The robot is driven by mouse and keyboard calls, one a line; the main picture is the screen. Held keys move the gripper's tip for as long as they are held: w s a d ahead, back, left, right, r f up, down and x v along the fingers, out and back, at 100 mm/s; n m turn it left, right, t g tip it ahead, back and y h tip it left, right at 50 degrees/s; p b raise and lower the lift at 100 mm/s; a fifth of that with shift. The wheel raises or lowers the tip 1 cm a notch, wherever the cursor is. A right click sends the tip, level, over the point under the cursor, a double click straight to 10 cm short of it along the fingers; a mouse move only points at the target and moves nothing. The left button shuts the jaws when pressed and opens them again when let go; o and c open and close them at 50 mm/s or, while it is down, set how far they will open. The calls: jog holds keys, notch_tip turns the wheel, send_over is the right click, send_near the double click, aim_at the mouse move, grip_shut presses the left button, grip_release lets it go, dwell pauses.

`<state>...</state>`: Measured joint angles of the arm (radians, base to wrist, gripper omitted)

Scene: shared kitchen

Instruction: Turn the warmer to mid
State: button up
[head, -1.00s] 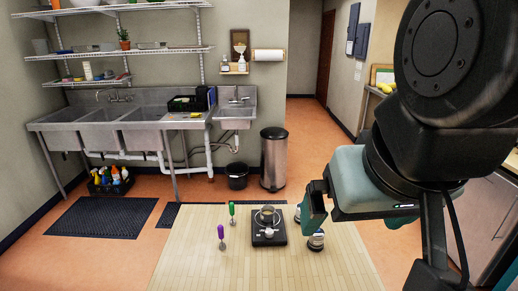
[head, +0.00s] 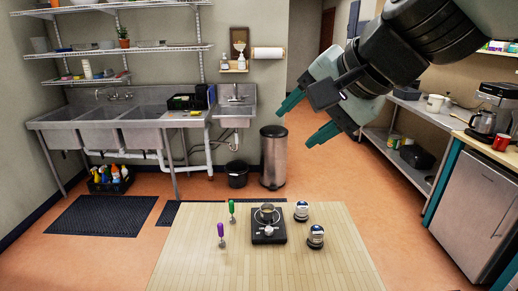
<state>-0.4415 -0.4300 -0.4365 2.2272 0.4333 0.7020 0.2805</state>
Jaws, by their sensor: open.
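The warmer (head: 268,229) is a small black box near the middle of the wooden table, with a metal cup (head: 267,212) on its top. A pale round knob (head: 269,232) seems to show on its front face; its setting is too small to read. My gripper (head: 305,120) is open and empty, high above and to the right of the warmer. Its two teal fingers point down and to the left, well apart from everything on the table.
A green-handled tool (head: 232,210) and a purple-handled tool (head: 221,233) stand left of the warmer. Two jars, a rear one (head: 301,211) and a front one (head: 316,236), stand to its right. The wooden table (head: 205,268) is bare in front.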

jog(key=w+d+r+m+t, duration=0.2)
jog(key=w+r+m+t, duration=0.15)
jog(key=w+m, duration=0.75)
jog(key=w+d+r+m+t+h, duration=0.1)
jog(key=w+d+r+m+h, duration=0.2)
jog(key=d+m, duration=0.4)
jog(key=w+d+r+m+t+h, duration=0.2)
jog(key=d+r+m+h, duration=0.15)
jog(key=d, duration=0.45)
jog(key=w+d+r+m+t+h, duration=0.1)
jog(key=w+d+r+m+h, duration=0.15)
jog(key=d+m, duration=0.45)
jog(key=w+a+f+n+g+y, duration=0.2)
jog(key=w+a+f+n+y, duration=0.1)
jog(key=w+a+f+n, duration=0.7)
jog(key=n+g, duration=1.3)
jog(key=n, duration=2.1)
send_over(269, 229)
notch_tip(269, 229, down, 40)
jog(key=shift+y, duration=0.3)
notch_tip(269, 229, down, 10)
jog(key=shift+f, duration=0.1)
